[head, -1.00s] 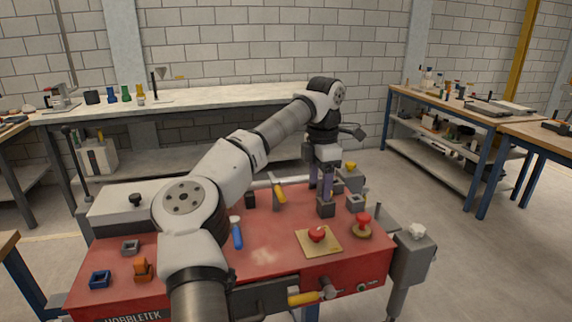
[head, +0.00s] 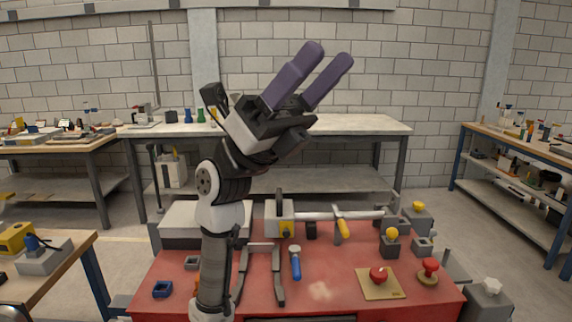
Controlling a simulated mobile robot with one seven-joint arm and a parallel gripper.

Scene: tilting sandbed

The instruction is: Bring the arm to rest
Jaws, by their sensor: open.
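My arm stands folded upright in the head view, left of the middle and in front of the red table (head: 340,262). My gripper (head: 333,60) is raised high above the table, tilted up and to the right. Its two purple fingers are apart with nothing between them. It touches nothing that I can see. My arm hides part of the table's left side.
The red table bears a blue-handled tool (head: 295,262), a red button on a tan plate (head: 398,290), a red knob (head: 430,267) and a blue block (head: 162,289). A long pale bench (head: 360,125) stands behind. Side benches stand left and right. Air around my gripper is clear.

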